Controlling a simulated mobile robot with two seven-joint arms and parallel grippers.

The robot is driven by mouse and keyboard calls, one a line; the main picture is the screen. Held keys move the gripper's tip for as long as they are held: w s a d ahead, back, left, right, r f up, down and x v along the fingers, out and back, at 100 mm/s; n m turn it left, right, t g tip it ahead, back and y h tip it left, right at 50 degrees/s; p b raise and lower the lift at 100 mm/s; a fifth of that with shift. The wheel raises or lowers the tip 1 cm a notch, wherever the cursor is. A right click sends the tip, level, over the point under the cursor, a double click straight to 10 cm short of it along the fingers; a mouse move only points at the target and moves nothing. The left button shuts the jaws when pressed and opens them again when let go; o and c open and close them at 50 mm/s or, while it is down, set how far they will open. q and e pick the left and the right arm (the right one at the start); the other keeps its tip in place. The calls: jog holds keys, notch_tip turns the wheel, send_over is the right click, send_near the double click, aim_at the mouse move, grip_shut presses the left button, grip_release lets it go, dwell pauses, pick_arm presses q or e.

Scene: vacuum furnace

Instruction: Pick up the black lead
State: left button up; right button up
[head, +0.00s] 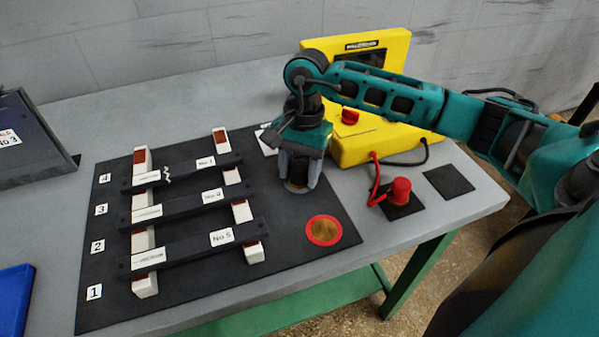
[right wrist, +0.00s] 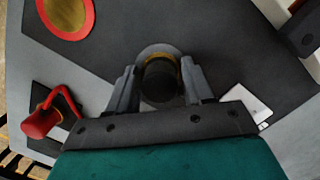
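The black lead's end (right wrist: 160,82) is a dark, round-topped piece with a brass-coloured ring. It stands on a grey disc (right wrist: 151,50) on the black mat. My right gripper (right wrist: 158,78) points down over it, one finger on each side. The fingers are wide apart and I see no clear grip on it. In the head view my right gripper (head: 299,186) hides most of this end. My left gripper is not in view.
A red lead end (head: 401,190) stands on a black square; another black square (head: 448,181) is bare. A red-rimmed brass disc (head: 323,230) lies on the black mat (head: 190,300). Several dark labelled bars, such as No 5 (head: 190,252), lie across white rails left of the gripper.

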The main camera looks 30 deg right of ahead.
aim_at(300, 165)
jog(key=c, duration=0.7)
jog(key=shift+r, duration=0.1)
jog(key=shift+c, duration=0.2)
notch_tip(300, 165, up, 20)
jog(key=p, duration=0.1)
